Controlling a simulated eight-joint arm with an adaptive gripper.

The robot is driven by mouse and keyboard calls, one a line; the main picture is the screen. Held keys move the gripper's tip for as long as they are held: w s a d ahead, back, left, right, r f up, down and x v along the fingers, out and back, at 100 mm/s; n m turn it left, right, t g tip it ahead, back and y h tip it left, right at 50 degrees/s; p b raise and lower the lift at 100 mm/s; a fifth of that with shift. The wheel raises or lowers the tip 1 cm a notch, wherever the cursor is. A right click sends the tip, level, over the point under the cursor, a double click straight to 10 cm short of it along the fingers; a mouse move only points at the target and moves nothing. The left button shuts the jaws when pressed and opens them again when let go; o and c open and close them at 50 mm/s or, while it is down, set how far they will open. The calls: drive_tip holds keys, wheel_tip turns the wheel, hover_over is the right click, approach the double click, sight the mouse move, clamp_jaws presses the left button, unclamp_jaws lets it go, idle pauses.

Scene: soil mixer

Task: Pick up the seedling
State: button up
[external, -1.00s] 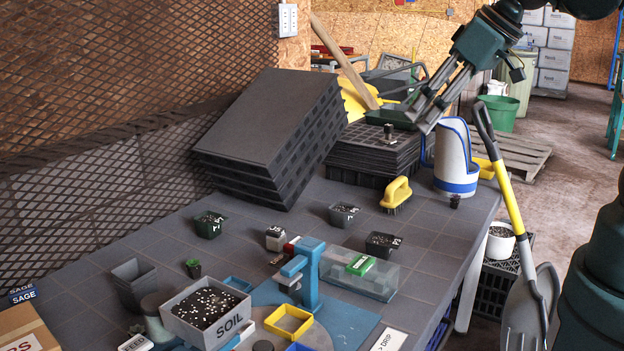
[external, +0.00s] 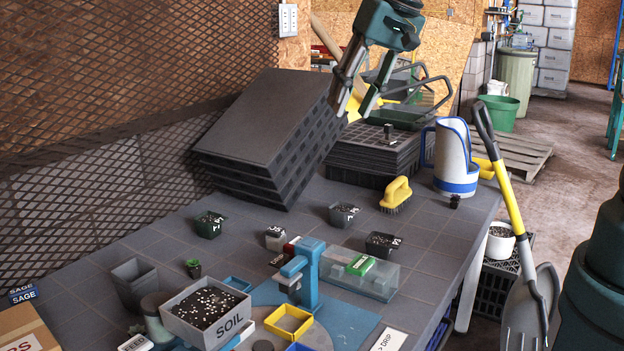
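A small green seedling in a dark plug (external: 193,268) stands on the grey bench, left of the middle, beside the grey SOIL bin (external: 207,312). My gripper (external: 352,112) is high above the back of the bench, in front of the stacked black trays. Its two fingers are apart and point down. Nothing shows between them. It is well away from the seedling, up and to the right.
Several small soil-filled pots, such as a green-sided one (external: 209,225), stand on the bench. A blue press (external: 307,277) stands at the front middle. Tilted black trays (external: 262,130), a yellow brush (external: 397,194) and a white-and-blue jug (external: 455,160) stand at the back.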

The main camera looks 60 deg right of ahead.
drive_tip(key=w+a+f+m+g, duration=0.1)
drive_tip(key=w+a+f+m, duration=0.3)
drive_tip(key=w, duration=0.5)
drive_tip(key=m+g+p, duration=0.2)
drive_tip(key=m+g, duration=0.2)
drive_tip(key=m, duration=0.5)
hover_over(194, 261)
drive_tip(key=shift+h, duration=0.3)
wheel_tip(194, 261, down, 22)
drive_tip(key=shift+d+f, duration=0.1)
drive_tip(key=shift+f, duration=0.4)
drive_tip(key=shift+f, duration=1.3)
